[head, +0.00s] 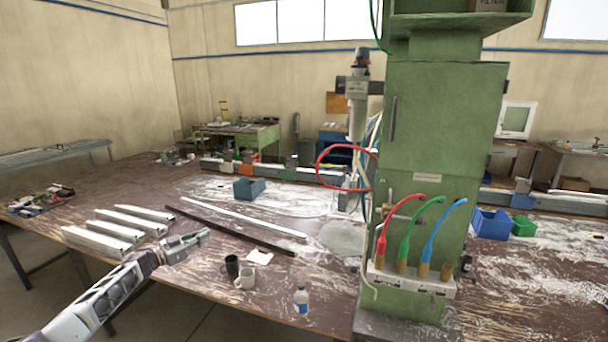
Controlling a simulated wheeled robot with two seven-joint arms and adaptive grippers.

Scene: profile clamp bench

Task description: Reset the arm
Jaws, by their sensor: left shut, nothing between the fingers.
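My left gripper (196,239) comes in from the left on its arm and hovers over the front part of the bench. Its fingers are shut with nothing between them. My right gripper is not in view.
Metal profiles (120,230) lie left of my left gripper. A dark bar (240,231) and a pale strip (245,218) lie behind it. A black mug (231,266), a white mug (246,278) and a bottle (301,299) stand to its right. A green cabinet (440,120) rises at right.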

